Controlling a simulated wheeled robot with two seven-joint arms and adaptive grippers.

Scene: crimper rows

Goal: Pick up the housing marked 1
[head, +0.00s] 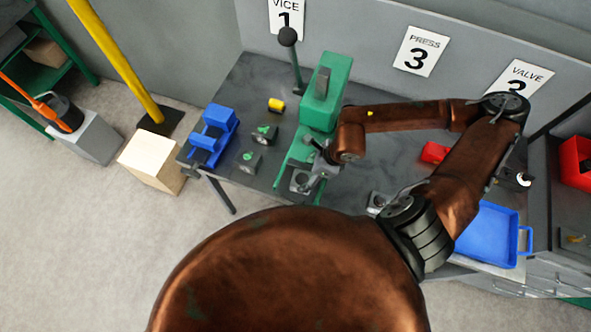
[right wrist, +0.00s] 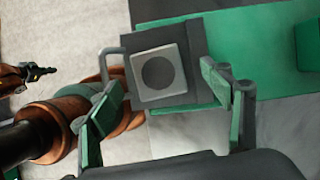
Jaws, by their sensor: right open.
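A dark grey square housing (right wrist: 115,72) with a lighter square face and a round dark recess sits at the end of the green press base in the right wrist view. A housing with a round recess also shows in the head view (head: 299,181). No number is legible on it. My right gripper (head: 314,172) is close to it at the front of the press; in the right wrist view my open fingers (right wrist: 162,82) stand on either side of the block. I cannot tell whether they touch it.
The green press (head: 326,92) stands directly behind. Two dark blocks with green tops (head: 250,161), a yellow piece (head: 276,105) and a blue vice (head: 213,134) are left on the grey table. Another grey block (head: 378,201) and a blue tray (head: 487,234) are right.

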